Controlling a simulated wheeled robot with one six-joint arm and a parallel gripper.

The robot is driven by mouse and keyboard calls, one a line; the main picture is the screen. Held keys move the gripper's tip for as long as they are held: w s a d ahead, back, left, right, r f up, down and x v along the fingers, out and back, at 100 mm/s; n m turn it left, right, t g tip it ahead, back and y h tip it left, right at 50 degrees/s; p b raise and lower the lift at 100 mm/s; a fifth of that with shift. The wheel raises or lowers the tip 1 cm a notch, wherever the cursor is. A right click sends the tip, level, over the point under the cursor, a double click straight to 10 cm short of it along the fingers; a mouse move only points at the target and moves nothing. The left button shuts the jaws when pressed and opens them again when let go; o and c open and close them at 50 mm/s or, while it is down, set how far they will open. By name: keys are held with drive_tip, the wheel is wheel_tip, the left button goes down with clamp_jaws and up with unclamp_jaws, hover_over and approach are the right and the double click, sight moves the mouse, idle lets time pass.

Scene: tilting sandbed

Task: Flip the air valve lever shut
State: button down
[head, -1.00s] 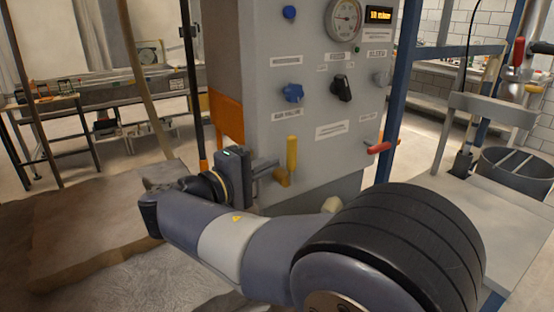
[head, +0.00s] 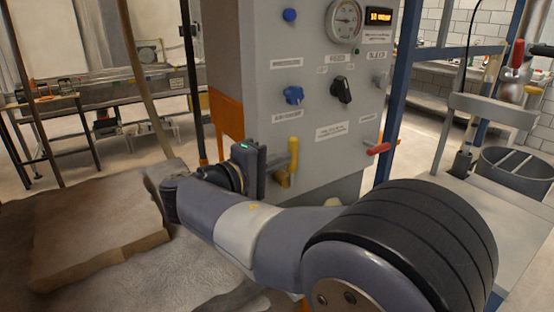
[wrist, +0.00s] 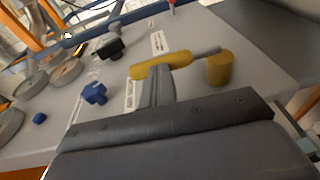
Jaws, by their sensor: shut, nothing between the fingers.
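A yellow lever (head: 293,154) stands upright on the front of the grey panel, low and near its left edge. Its label is too small to read. It also shows in the wrist view (wrist: 165,64), with a stubby yellow end piece (wrist: 220,68) to its right. My gripper (head: 274,167) is shut and empty, just left of the lever in the head view. In the wrist view the closed fingers (wrist: 157,88) reach up to the lever; they touch it or nearly do. The exact contact is hidden.
The panel (head: 350,155) also carries a blue knob (head: 293,95), a black knob (head: 341,89), a red handle (head: 378,149) and a gauge (head: 344,20). A sand block (head: 95,235) lies at left. A blue post (head: 396,90) stands right of the panel.

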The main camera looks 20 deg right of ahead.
sight(293, 148)
drive_tip(key=d+y+p, duration=0.1)
drive_tip(key=p, duration=0.1)
drive_tip(key=d+r+g+y+p, duration=0.1)
drive_tip(key=w+d+m+g+y+p, duration=0.1)
drive_tip(key=y+p, duration=0.1)
drive_tip(key=shift+d+r+p, duration=0.25)
drive_tip(key=shift+r+p, duration=0.05)
drive_tip(key=shift+r, duration=0.05)
drive_tip(key=w+d+f+g+y+p, duration=0.2)
drive_tip(key=d+f+y+p, duration=0.3)
drive_tip(key=p, duration=0.5)
drive_tip(key=d+g+y, duration=0.1)
drive_tip(key=d+y, duration=0.1)
drive_tip(key=y, duration=0.1)
drive_tip(key=shift+w+d+f+m, duration=0.2)
drive_tip(key=shift+f+m, duration=0.15)
drive_tip(key=shift+m, duration=0.05)
drive_tip(key=shift+f, duration=0.15)
